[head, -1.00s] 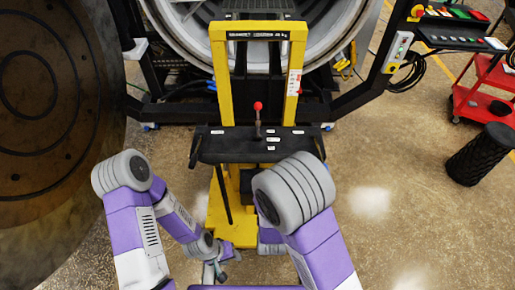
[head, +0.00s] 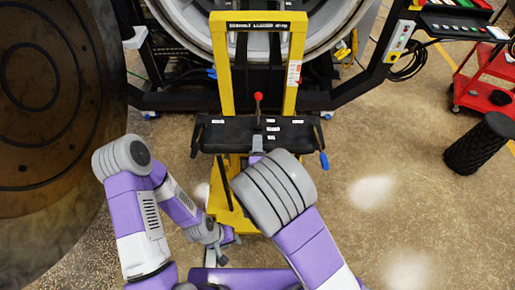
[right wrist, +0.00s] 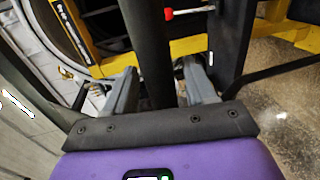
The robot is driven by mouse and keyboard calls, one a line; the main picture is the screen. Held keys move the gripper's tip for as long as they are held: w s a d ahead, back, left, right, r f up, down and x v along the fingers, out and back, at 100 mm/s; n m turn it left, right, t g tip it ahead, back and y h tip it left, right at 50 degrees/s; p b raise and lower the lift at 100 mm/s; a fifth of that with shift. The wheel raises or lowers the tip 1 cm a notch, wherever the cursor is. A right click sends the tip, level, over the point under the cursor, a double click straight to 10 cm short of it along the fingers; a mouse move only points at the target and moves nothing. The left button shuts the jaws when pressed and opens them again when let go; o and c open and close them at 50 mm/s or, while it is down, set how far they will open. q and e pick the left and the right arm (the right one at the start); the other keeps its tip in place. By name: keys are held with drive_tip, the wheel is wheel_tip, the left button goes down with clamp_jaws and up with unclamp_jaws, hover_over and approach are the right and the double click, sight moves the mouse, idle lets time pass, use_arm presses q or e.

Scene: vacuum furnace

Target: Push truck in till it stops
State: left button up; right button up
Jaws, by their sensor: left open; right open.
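The yellow truck (head: 219,70) stands upright in front of the round furnace opening (head: 331,52). It has a black panel (head: 225,133) with a red-knobbed lever (head: 258,98) and a handle on each side. My right gripper (head: 257,144) is at the front edge of the panel, partly hidden by my forearm. In the right wrist view its fingers (right wrist: 160,90) are open, with a black bar (right wrist: 148,45) between them; I cannot tell whether they touch it. My left gripper (head: 220,252) is open and empty, low beside the truck's yellow base (head: 232,219).
Black frame legs (head: 365,80) flank the truck. A large round door (head: 50,100) fills the left. A control panel (head: 455,25), a red cart (head: 487,90) and a black ribbed cylinder (head: 480,144) are at the right. Floor right of the truck is clear.

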drive_tip(key=shift+w, duration=0.1)
clamp_jaws()
idle(0.3)
